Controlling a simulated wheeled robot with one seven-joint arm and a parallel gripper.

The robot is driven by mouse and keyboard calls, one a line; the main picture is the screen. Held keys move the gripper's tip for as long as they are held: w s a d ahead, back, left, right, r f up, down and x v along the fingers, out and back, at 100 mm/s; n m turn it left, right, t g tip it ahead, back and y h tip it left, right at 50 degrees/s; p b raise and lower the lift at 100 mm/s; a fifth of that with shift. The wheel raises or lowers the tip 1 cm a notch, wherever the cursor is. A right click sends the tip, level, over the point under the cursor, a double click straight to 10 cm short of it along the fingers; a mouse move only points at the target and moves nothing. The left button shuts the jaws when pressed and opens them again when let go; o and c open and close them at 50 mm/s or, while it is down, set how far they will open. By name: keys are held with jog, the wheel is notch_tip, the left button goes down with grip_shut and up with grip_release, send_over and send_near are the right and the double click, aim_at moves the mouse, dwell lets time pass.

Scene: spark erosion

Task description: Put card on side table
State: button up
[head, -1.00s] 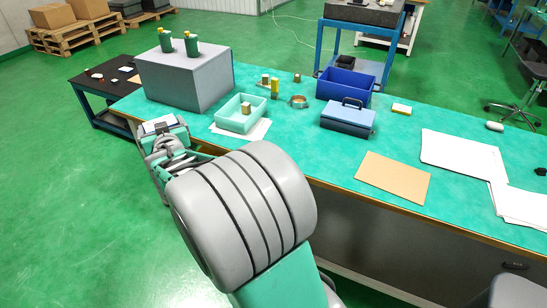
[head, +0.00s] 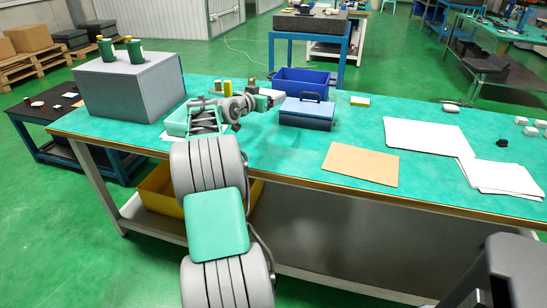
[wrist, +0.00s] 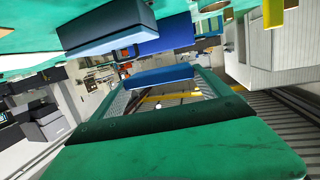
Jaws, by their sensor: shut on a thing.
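My gripper (head: 270,99) is over the workbench, just left of the blue toolbox (head: 307,113). It is shut on a thin flat piece, which I take to be the card; it looks blue in the wrist view (wrist: 160,77). In the head view the card is too small to make out at the gripper's tip. The low side table (head: 30,112), with a black top and blue legs, stands at the far left, beyond the bench's left end, well away from my gripper.
Small objects lie on the side table. A grey block (head: 130,88) with green canisters stands on the bench's left part. A blue bin (head: 300,80) is behind the toolbox. A brown sheet (head: 361,164) and white papers (head: 428,137) lie right. The front middle of the bench is clear.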

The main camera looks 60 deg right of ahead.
jog(key=b, duration=0.2)
send_over(270, 155)
jog(key=w+d, duration=0.3)
jog(key=d, duration=0.2)
notch_tip(270, 155, down, 4)
jog(key=s+a+f, duration=0.1)
jog(key=f, duration=0.1)
jog(key=s+a+f+b, duration=0.1)
jog(key=a+f, duration=0.1)
jog(key=f, duration=0.1)
jog(key=s+a+f, duration=0.1)
jog(key=f, duration=0.2)
jog(key=shift+a+f+b, duration=0.1)
jog(key=shift+a+b, duration=0.25)
jog(key=shift+f, duration=0.4)
jog(key=o, duration=1.2)
jog(key=shift+r, duration=0.15)
